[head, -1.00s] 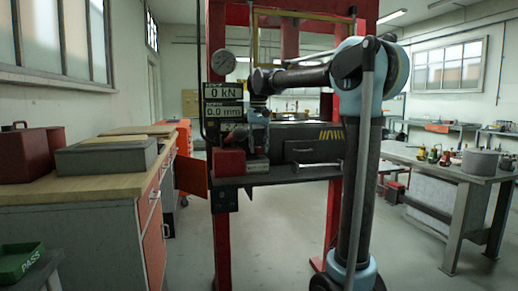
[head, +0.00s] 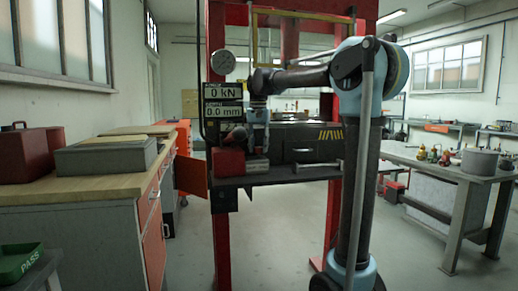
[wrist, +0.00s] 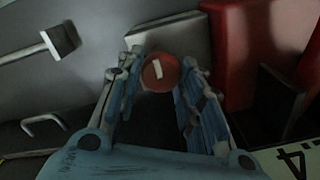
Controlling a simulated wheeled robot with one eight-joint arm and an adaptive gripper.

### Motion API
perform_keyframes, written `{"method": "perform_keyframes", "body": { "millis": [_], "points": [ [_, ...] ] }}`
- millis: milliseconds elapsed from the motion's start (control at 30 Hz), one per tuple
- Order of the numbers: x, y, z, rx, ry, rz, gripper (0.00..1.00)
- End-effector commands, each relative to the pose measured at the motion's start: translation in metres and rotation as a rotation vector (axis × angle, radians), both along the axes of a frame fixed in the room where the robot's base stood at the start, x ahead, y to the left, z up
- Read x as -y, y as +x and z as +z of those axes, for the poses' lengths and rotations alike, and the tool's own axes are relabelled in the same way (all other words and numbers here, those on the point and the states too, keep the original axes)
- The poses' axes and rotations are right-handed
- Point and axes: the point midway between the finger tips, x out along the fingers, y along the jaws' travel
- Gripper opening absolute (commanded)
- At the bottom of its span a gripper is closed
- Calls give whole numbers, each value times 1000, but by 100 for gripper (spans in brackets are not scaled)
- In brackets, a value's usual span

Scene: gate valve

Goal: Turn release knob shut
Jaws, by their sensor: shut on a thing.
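The release knob is a round red knob with a short white mark (wrist: 159,72), seen in the wrist view. The mark runs nearly upright, slightly tilted. My gripper (wrist: 161,66) has its two blue-padded fingers on either side of the knob and is shut on it. In the head view my gripper (head: 257,143) points down in front of the press, beside a red block (head: 230,162). The knob cannot be made out there, hidden at the gripper.
The red press frame (head: 336,200) carries a gauge (head: 223,62) and displays (head: 223,91) reading 0 kN and 0.0 mm. A grey bar with a blocky end (wrist: 58,40) lies left of the knob. A workbench (head: 95,188) stands left, another (head: 450,172) right.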

Motion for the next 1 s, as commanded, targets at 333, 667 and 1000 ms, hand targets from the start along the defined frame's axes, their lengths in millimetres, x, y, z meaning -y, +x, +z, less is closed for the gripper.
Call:
{"method": "perform_keyframes", "body": {
  "millis": [333, 667, 1000],
  "points": [
    [0, -1, 0, -2, 0, 1, 55],
    [0, -1, 4, -2, 0, 2, 55],
    [0, 0, 56, -2, 0, 2, 55]
  ]
}}
